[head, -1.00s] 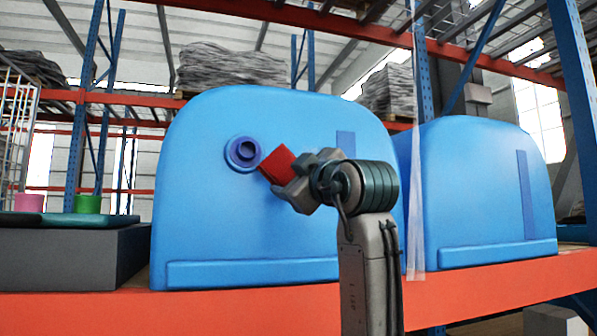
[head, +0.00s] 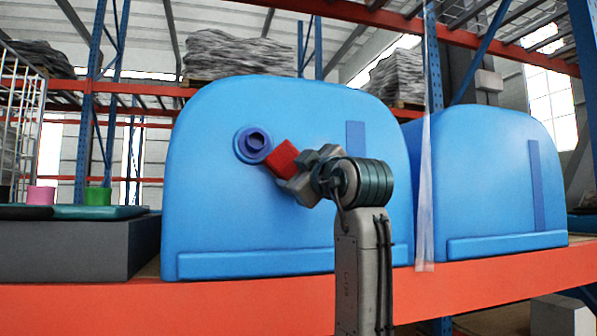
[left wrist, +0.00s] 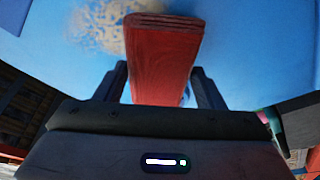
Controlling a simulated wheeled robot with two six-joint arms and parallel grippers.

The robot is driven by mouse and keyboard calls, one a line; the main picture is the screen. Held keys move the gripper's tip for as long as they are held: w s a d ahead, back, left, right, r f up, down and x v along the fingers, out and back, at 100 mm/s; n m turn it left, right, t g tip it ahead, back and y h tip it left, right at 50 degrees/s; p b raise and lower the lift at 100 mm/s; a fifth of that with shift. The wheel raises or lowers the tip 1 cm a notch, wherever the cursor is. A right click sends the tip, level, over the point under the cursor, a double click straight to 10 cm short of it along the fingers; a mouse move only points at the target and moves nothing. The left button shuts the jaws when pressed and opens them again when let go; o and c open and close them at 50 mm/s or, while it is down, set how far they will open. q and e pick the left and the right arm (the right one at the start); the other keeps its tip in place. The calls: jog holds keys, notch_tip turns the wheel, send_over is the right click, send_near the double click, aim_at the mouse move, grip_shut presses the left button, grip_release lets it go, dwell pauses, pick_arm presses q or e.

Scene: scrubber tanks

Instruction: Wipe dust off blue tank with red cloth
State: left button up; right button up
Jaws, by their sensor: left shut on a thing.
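The blue tank (head: 220,210) stands on the orange shelf and has a round darker port (head: 253,144) on its front. My left gripper (head: 292,172) is in front of the tank, right of the port. It is shut on the red cloth (head: 283,157), a folded, block-like piece that also shows in the left wrist view (left wrist: 162,60). In that view a tan dust patch (left wrist: 104,24) lies on the blue surface (left wrist: 250,60), beside and partly behind the cloth's far end. I cannot tell whether the cloth touches the tank. My right gripper is not in view.
A second blue tank (head: 490,190) stands to the right. A grey box (head: 75,250) with a pink cup (head: 41,195) and a green cup (head: 99,196) is at the left. The orange shelf beam (head: 200,305) runs along the front. A translucent strip (head: 425,200) hangs between the tanks.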

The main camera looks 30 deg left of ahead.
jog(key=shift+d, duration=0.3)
